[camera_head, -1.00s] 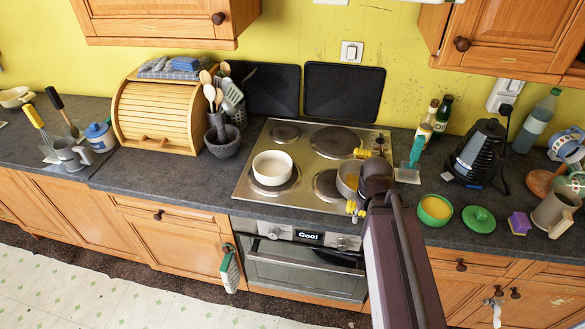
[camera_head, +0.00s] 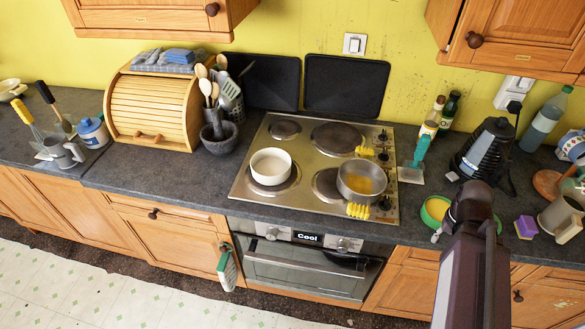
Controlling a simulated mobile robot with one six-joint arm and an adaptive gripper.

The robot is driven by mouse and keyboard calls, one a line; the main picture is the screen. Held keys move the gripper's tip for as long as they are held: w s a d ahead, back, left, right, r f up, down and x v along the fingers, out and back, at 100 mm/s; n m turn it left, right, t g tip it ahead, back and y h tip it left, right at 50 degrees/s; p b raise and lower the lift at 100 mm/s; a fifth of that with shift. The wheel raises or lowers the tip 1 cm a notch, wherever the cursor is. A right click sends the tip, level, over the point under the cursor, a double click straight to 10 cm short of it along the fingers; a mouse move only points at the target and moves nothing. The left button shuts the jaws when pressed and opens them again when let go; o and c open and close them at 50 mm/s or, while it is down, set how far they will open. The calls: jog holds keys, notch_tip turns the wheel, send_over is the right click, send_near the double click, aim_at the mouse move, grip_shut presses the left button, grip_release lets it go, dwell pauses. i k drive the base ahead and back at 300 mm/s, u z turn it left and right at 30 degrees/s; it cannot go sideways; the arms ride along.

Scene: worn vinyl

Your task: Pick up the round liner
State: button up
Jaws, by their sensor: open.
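No item in view is plainly a round liner, and I cannot tell which round thing it is. A green bowl (camera_head: 428,217) with a yellow inside stands on the counter right of the hob, partly covered by my arm. A green lid (camera_head: 498,226) beside it is almost wholly hidden behind my wrist. A white round dish (camera_head: 271,166) sits on the front left burner. My gripper (camera_head: 437,237) is mostly hidden behind my wrist; a small grey tip shows at the green bowl's front edge. It is open, and I see nothing held.
A metal pan (camera_head: 361,181) with yellow handles is on the front right burner of the hob (camera_head: 312,205). A purple and yellow sponge (camera_head: 526,227), a mug (camera_head: 560,212) and a dark kettle (camera_head: 484,150) crowd the right counter. The counter left of the hob is partly clear.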

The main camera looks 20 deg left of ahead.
aim_at(269, 166)
jog(key=z, duration=0.25)
jog(key=k, duration=1.15)
jog(key=u, duration=0.9)
jog(key=i, duration=1)
jog(key=z, duration=0.15)
